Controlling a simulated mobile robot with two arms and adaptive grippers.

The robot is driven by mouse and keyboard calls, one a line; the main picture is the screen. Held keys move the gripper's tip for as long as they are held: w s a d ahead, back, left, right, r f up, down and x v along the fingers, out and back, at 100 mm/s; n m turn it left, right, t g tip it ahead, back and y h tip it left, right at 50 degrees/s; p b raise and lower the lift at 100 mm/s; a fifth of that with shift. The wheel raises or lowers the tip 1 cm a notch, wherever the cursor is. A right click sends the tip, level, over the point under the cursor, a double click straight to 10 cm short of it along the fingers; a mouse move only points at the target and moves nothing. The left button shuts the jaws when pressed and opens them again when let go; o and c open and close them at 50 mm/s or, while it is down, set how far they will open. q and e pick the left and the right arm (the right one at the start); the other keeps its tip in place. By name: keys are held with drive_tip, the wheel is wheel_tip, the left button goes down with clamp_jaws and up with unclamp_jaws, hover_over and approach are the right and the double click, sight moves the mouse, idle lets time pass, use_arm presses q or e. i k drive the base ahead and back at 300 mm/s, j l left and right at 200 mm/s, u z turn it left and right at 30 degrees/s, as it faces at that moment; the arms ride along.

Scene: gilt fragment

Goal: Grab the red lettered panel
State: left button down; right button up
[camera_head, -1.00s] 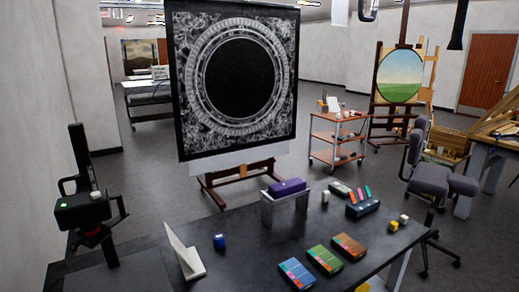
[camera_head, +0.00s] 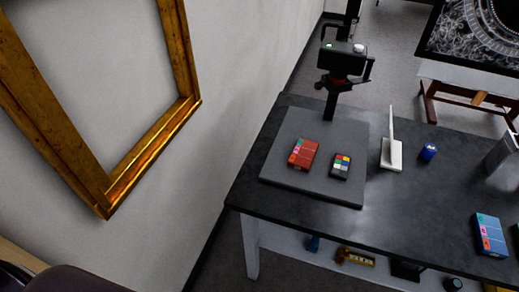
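A small red box or panel (camera_head: 302,154) with coloured marks on its face lies flat on a grey board (camera_head: 285,181) at the left end of the black table. Its marks are too small to read, so I cannot tell whether they are letters. Neither of my grippers shows in the head view.
Beside the red piece lies a dark block with coloured squares (camera_head: 340,166). A black stand (camera_head: 343,62) rises behind the board. A white upright panel (camera_head: 391,149), a blue jar (camera_head: 429,152) and a blue box (camera_head: 490,235) stand rightward. A gilt frame (camera_head: 150,150) hangs left.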

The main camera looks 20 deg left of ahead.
sight(302, 158)
drive_tip(key=k+l+z, duration=0.6)
drive_tip(key=l, duration=0.35)
drive_tip(key=k, duration=0.1)
